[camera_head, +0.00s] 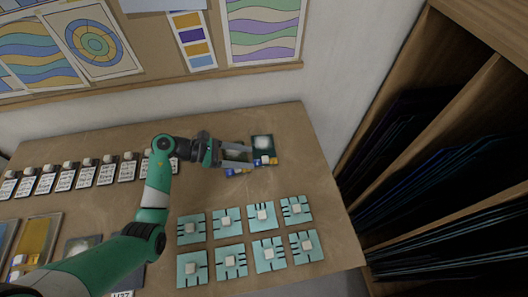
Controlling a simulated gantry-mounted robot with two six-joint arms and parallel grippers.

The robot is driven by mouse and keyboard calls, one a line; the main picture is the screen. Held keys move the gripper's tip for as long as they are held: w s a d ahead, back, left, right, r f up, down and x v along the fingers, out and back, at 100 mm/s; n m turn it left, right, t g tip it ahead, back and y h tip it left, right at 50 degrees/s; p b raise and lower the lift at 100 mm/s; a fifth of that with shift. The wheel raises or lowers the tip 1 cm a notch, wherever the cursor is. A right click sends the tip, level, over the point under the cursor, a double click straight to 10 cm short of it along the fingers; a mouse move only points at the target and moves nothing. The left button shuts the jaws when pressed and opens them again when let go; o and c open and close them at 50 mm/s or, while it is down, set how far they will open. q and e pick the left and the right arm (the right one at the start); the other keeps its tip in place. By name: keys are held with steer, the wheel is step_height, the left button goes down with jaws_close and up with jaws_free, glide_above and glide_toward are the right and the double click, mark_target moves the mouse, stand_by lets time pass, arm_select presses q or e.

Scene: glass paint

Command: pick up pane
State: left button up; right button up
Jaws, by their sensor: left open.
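My left arm reaches in from the lower left across the wooden table. Its gripper (250,155) is open near the back right of the table. The fingers point right, towards a small dark panel (262,145) with a pale glowing patch. Small blue and yellow pieces (266,160) lie at the fingertips and partly under the gripper. I cannot tell if the fingers touch any of them. Flat glass-like panes lie at the lower left, among them an amber one (38,238), partly hidden by my arm. My right gripper does not show.
Several teal square tiles with pale knobs (226,220) stand in two rows at the front right. A wooden rack (480,90) holds dark sheets at the right. The table's (315,170) right end is bare.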

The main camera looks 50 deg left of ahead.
mark_target(262, 159)
arm_select(q)
steer(key=shift+w+d+f, duration=0.2)
steer(key=shift+w+f, duration=0.05)
steer(key=shift+f, duration=0.05)
steer(key=b+x, duration=0.1)
steer(key=x, duration=0.3)
steer(key=shift+w+f, duration=0.15)
steer(key=shift+w, duration=0.05)
jaws_close()
